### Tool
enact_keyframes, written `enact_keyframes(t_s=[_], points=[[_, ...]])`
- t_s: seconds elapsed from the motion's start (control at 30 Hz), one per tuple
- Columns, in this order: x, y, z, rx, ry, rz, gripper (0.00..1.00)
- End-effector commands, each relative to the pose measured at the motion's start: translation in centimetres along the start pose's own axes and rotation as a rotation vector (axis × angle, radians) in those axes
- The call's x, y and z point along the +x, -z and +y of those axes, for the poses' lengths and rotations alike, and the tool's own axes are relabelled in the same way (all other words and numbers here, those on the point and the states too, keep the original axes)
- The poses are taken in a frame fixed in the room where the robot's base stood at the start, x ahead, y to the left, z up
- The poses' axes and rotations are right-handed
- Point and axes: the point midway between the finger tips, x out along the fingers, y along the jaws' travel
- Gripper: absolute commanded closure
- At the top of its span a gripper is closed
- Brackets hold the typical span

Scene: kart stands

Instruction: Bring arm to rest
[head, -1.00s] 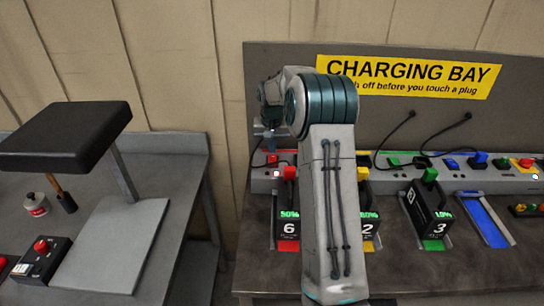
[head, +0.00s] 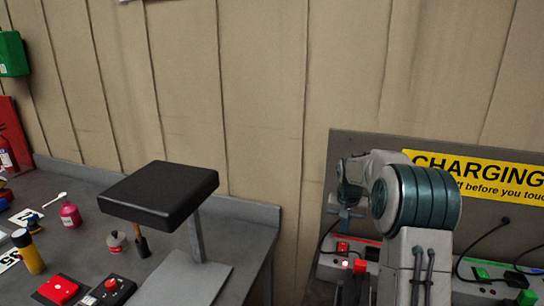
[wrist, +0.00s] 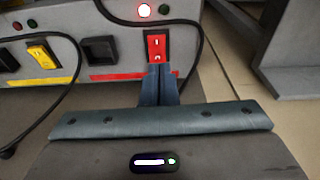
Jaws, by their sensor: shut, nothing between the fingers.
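My gripper (wrist: 158,88) is shut and empty in the wrist view. Its fingertips point at a red rocker switch (wrist: 157,46) on the grey charging strip, just in front of it or touching it; I cannot tell which. A red lamp (wrist: 144,10) above the switch is lit, and a green lamp beside it looks dark. In the head view my arm stands raised and bent in front of the charging bay, and its wrist end reaches down to the strip's left end, where the red switch (head: 342,248) shows.
A black cable (wrist: 199,40) hangs beside the red switch. A yellow switch (wrist: 42,56) and a black socket (wrist: 100,50) are to its left. In the head view a black padded stand (head: 160,192) is on the left bench. A gap separates the two benches.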

Motion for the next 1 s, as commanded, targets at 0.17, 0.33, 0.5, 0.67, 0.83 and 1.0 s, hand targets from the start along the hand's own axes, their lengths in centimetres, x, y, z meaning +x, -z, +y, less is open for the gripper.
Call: enact_keyframes(t_s=[0.17, 0.33, 0.5, 0.67, 0.83, 1.0], points=[[-5.4, -4.2, -1.1, -0.065, -0.004, 0.032, 1.0], [-9.6, -9.1, -1.6, -0.124, -0.002, 0.059, 1.0], [-12.8, -14.4, -1.7, -0.178, 0.004, 0.084, 1.0], [-14.9, -19.8, -1.2, -0.224, 0.015, 0.106, 1.0], [-16.1, -25.5, -0.5, -0.271, 0.036, 0.132, 1.0], [-16.1, -30.9, 0.4, -0.315, 0.061, 0.155, 1.0]])
